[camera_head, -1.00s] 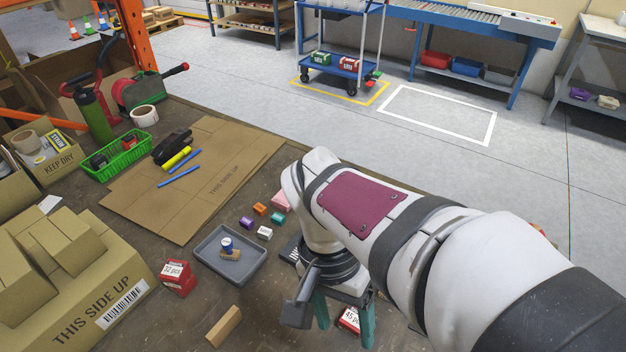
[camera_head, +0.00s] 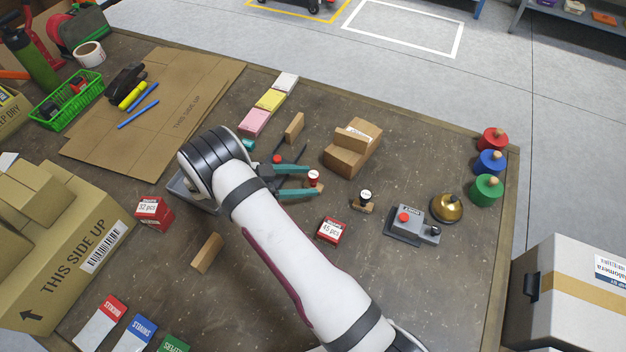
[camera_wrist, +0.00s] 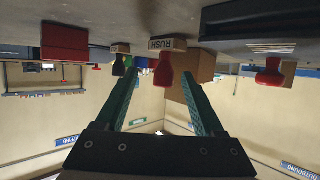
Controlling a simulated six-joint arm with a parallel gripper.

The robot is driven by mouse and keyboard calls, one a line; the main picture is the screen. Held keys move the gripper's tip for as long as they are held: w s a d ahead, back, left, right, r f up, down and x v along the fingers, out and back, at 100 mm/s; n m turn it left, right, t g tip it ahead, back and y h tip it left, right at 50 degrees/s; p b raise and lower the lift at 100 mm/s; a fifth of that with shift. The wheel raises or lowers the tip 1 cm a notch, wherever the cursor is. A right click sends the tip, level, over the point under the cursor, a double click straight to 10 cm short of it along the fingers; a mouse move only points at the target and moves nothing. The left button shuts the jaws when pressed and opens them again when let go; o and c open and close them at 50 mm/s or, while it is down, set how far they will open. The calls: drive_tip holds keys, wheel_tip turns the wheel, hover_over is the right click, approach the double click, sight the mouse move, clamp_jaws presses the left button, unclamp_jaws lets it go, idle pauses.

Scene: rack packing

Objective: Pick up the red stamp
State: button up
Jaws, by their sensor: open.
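The red stamp (camera_head: 314,175) stands on the table in the middle of the head view, at the tips of my gripper (camera_head: 307,181). In the wrist view, which is upside down, the red stamp (camera_wrist: 163,68) shows its red handle and a wooden block marked RUSH. It appears between the two teal fingers of my gripper (camera_wrist: 160,80). The fingers are open, with visible space on both sides of the handle. I cannot tell whether the stamp is fully between the tips or just beyond them.
A black-handled stamp (camera_head: 366,197) stands right of the red one. A red box (camera_head: 332,231) marked 45 pcs is below, and cardboard boxes (camera_head: 352,150) lie behind. A grey button box (camera_head: 412,224) and a brass bell (camera_head: 447,207) stand farther right. Bare table surrounds the red box.

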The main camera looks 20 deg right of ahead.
drive_tip(key=x, duration=0.6)
drive_tip(key=shift+w+d+r, duration=0.1)
drive_tip(key=shift+w+r, duration=0.2)
drive_tip(key=shift+r, duration=0.1)
clamp_jaws()
